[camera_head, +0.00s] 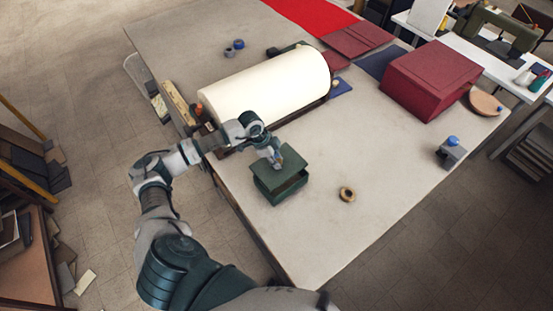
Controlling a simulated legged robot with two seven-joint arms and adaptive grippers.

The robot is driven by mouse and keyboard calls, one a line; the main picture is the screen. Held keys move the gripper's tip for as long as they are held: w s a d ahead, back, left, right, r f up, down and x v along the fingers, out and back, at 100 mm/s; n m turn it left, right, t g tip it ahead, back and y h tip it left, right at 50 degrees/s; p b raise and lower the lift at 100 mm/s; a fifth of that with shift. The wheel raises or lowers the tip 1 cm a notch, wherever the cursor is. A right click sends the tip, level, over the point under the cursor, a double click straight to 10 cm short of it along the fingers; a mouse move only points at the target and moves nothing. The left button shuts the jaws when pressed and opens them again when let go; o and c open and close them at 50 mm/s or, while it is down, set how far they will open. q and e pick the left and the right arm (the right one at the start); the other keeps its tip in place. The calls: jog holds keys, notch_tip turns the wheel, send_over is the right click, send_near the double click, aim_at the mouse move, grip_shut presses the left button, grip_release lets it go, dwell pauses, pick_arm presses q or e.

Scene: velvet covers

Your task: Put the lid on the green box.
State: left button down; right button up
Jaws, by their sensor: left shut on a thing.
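The dark green box (277,197) stands near the left front edge of the work table. Its green lid (290,169) is over the top of the box, with a dark gap between lid and box along the front right side. I cannot tell whether the lid touches the box at the back. My left gripper (276,163) comes down from above and is shut on the lid near its middle; its fingertips are small and partly hidden. My right gripper is not in view.
A large cream roll (265,88) lies behind the box. A tan ring (347,194) lies to the right. A dark red box (430,80) and a grey block with a blue top (452,150) stand farther right. The table front right (375,215) is bare.

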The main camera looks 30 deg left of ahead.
pick_arm(q)
jog(key=shift+a, duration=0.1)
jog(key=shift+d+r, duration=0.1)
jog(key=shift+d, duration=0.4)
jog(key=shift+f, duration=0.2)
jog(key=shift+a+f, duration=0.3)
jog(key=shift+f, duration=0.05)
jog(key=shift+f+b, duration=0.25)
jog(key=shift+b, duration=0.15)
jog(key=shift+d+f, duration=0.1)
jog(key=shift+d, duration=0.05)
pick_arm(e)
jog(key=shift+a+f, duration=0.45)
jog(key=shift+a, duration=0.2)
pick_arm(q)
jog(key=shift+f, duration=0.35)
jog(key=shift+f+b, duration=0.1)
jog(key=shift+b, duration=0.2)
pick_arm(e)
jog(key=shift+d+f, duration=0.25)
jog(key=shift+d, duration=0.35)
